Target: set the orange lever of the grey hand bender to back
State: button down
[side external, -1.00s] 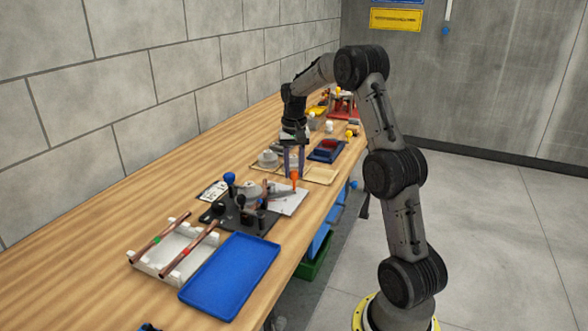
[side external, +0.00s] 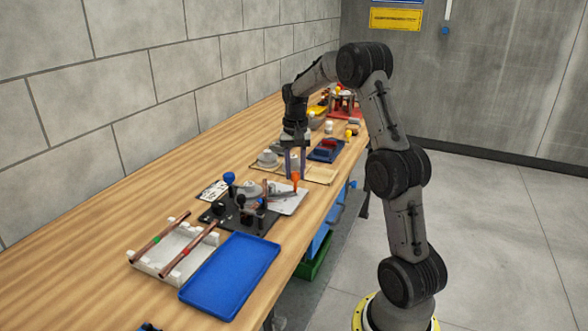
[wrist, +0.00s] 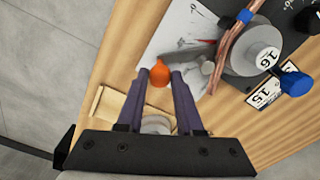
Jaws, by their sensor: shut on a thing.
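The grey hand bender with its round grey "16" disc (wrist: 256,48) stands on a dark base plate (side external: 226,217) on the bench. Its lever ends in an orange grip (wrist: 160,73), also seen in the side view (side external: 295,177). My gripper (wrist: 163,76) is shut on the orange grip, with one purple finger on each side of it. In the side view my gripper (side external: 295,170) reaches down from above, to the right of the disc. A copper tube (wrist: 225,45) with a blue band (wrist: 245,15) runs beside the disc.
A blue tray (side external: 232,275) and a white rack (side external: 172,252) with two copper tubes lie in front. A blue knob (side external: 229,178) rises beside the bender. A white sheet (side external: 291,205), a tan tray (side external: 321,175) and a dark blue tray (side external: 327,151) lie nearby.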

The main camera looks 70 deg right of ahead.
jog(key=s+a+m, duration=0.1)
jog(key=a+m, duration=0.1)
jog(key=shift+s+a+r+m, duration=0.1)
jog(key=shift+s+a+m, duration=0.2)
jog(key=shift+s+a, duration=0.1)
jog(key=shift+s+a+m, duration=0.25)
jog(key=shift+a+m, duration=0.35)
jog(key=shift+m, duration=0.05)
jog(key=shift+s+a+m, duration=0.25)
jog(key=shift+a+m, duration=0.35)
jog(key=shift+m, duration=0.05)
jog(key=shift+a, duration=0.1)
jog(key=c, duration=0.5)
grip_release()
jog(key=shift+c, duration=0.2)
notch_tip(320, 180, up, 14)
